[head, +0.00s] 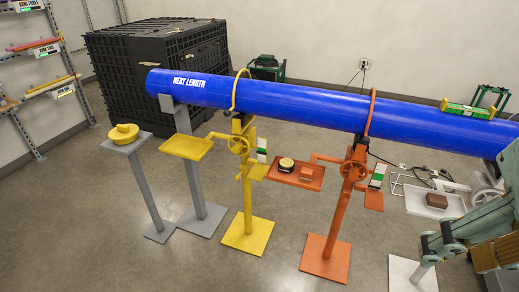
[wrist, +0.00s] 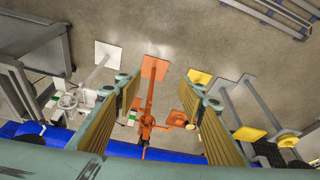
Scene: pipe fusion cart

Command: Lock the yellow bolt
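The yellow stand (head: 247,195) is left of centre in the head view, with a yellow handwheel (head: 238,145), a side tray (head: 187,147) and a thin yellow hoop (head: 236,88) over the blue pipe (head: 300,107). I cannot pick out which small part is the yellow bolt. In the wrist view the yellow tray (wrist: 248,134) and yellow base (wrist: 200,76) show at right, partly behind a finger. My gripper (wrist: 165,88) is open and empty, its fingers wide apart; the orange stand (wrist: 153,70) shows between them. In the head view my arm is at the right edge, well away from the yellow stand.
The orange stand's tray (head: 296,175) holds a round yellow-topped piece (head: 287,164) and a small block. A white stand's tray (head: 435,203) with a brown block (head: 437,200) is beside my arm. A grey pedestal (head: 145,190) bears a yellow cap (head: 123,133). The front floor is clear.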

